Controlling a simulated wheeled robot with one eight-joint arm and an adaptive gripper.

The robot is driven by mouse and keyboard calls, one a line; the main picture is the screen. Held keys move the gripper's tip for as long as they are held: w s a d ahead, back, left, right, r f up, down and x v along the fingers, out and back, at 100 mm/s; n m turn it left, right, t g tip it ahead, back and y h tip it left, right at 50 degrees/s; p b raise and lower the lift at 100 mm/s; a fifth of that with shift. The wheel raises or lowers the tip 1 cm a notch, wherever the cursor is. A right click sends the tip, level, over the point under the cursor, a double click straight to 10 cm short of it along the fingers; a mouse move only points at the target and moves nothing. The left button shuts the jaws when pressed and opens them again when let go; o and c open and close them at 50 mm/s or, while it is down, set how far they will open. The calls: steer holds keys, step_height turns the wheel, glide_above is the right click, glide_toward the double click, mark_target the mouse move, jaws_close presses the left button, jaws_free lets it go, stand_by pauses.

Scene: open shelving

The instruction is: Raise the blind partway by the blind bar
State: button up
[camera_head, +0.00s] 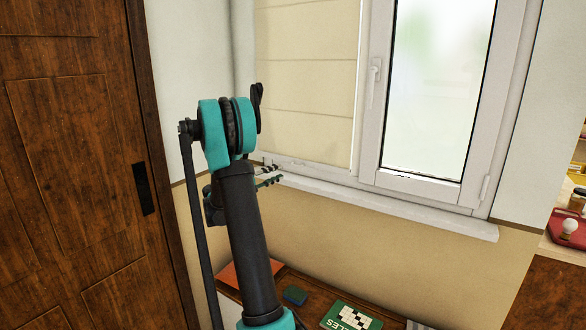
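The beige blind (304,75) hangs in horizontal folds over the left part of the window, down to near the sill. Its lower edge (318,164) is thin at this size, and I cannot make out the blind bar clearly. My gripper (275,174) is at the lower left of the blind, just above or in front of the sill. Its two fingers look apart, with a small light gap between them. I see nothing held, and I cannot tell whether they touch the bar. My arm hides part of the wall and gripper base.
The white sill (400,205) runs below the window. The right window pane (435,85) is uncovered and has a white handle (374,75). A wooden door (85,170) stands left. A low desk below holds a green box (350,316) and a dark blue-green item (295,296).

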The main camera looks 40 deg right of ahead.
steer(key=d, duration=0.5)
steer(key=d+r, duration=0.1)
steer(key=d, duration=0.2)
steer(key=shift+d, duration=0.15)
steer(key=shift+c, duration=0.5)
jaws_close()
